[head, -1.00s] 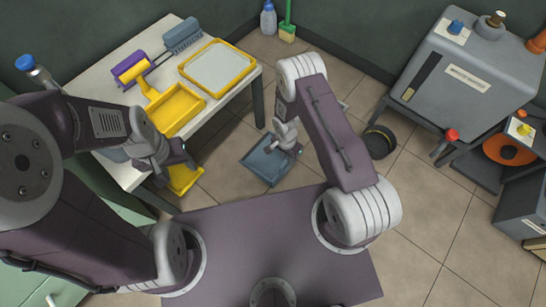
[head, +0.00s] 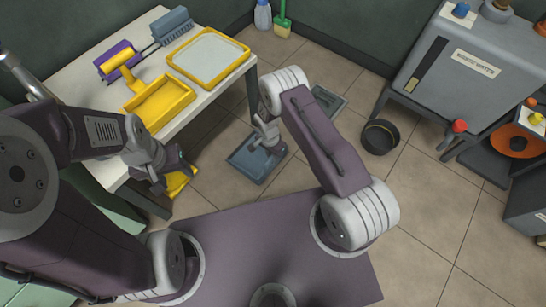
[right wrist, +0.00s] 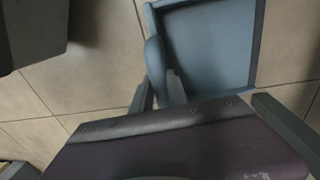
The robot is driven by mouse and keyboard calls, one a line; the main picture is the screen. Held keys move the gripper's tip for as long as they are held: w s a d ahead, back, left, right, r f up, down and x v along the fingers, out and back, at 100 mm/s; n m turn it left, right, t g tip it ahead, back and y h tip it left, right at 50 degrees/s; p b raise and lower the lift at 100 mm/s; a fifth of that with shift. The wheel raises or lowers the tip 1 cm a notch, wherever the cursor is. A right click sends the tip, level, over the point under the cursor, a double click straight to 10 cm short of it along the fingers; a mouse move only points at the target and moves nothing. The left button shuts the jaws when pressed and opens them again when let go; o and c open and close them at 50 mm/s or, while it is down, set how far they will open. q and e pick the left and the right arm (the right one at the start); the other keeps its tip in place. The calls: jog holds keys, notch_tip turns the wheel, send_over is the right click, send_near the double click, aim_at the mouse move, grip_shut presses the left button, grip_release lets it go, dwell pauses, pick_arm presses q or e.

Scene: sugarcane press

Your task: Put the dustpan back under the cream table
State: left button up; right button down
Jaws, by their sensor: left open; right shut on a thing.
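The blue-grey dustpan (head: 250,163) is low over the floor, to the right of the cream table (head: 75,88). My right gripper (head: 268,145) is shut on its handle side; in the right wrist view the dustpan (right wrist: 210,45) extends beyond the fingers (right wrist: 160,92). Whether the dustpan touches the floor I cannot tell. My left gripper (head: 172,170) is open and empty at the table's near edge. The space under the table is mostly hidden by the tabletop and my left arm.
A table leg (head: 252,90) stands near the dustpan. A yellow item (head: 180,182) shows below the table edge. A black bowl (head: 380,137) lies right.

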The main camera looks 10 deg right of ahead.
jog(key=c, duration=1.3)
grip_release()
notch_tip(320, 180, up, 20)
jog(key=w+n+p, duration=0.1)
jog(key=n+p, duration=0.1)
jog(key=p, duration=0.6)
jog(key=s+d+r+n+t, duration=0.1)
jog(key=s+d+r+n, duration=0.2)
jog(key=s+r, duration=0.4)
jog(key=s+d+r+n+t+y, duration=0.1)
jog(key=s+r+n, duration=0.4)
jog(key=r, duration=0.6)
jog(key=shift+s+d, duration=0.9)
jog(key=shift+s, duration=0.2)
